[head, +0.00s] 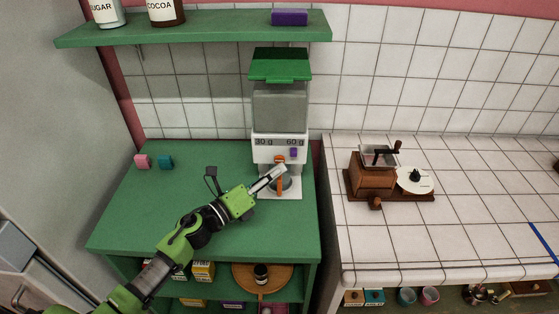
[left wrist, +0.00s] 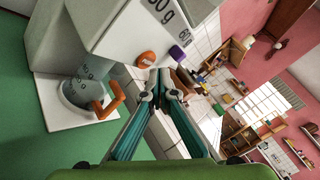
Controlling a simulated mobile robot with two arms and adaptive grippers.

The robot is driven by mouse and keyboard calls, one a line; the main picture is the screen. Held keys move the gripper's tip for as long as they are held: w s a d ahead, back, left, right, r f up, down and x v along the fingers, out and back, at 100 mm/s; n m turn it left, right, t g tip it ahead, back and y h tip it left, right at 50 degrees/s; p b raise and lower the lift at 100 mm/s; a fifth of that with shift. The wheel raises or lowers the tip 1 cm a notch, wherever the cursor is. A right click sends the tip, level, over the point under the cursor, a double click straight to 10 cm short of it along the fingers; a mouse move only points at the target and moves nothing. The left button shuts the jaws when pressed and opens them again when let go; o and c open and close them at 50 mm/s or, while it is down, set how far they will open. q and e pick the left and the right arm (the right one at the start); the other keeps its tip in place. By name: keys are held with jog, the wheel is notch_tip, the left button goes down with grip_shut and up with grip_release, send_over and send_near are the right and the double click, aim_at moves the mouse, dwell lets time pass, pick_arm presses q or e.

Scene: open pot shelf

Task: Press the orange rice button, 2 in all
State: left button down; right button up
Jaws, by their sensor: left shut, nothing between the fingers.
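The white rice dispenser (head: 281,120) with a green lid stands on the green counter, labelled 30 g and 60 g. Its orange button (head: 279,158) is on the front beside a purple button (head: 293,152). The orange button (left wrist: 146,59) and purple button (left wrist: 179,52) also show in the left wrist view. My left gripper (head: 283,168) is shut and empty in front of the dispenser. Its fingertips (left wrist: 158,82) appear just by the orange button; I cannot tell whether they touch it. A grey measuring cup (left wrist: 82,92) with an orange handle stands under the spout. My right gripper is out of view.
A wooden coffee grinder (head: 371,182) and a round white plate-like piece (head: 414,180) stand on the white tiled counter to the right. A green shelf (head: 200,34) hangs above.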

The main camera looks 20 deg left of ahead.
pick_arm(q)
jog(key=shift+w, duration=0.1)
jog(key=shift+w+a, duration=0.15)
jog(key=shift+w, duration=0.2)
jog(key=shift+w+a, duration=0.1)
jog(key=shift+w, duration=0.25)
dwell(0.5)
dwell(0.4)
jog(key=shift+s+d, duration=0.2)
jog(key=shift+s, duration=0.6)
jog(key=s, duration=0.2)
jog(key=s+d, duration=0.1)
jog(key=s, duration=0.1)
jog(key=shift+s+d, duration=0.2)
jog(key=shift+s, duration=0.2)
dwell(0.4)
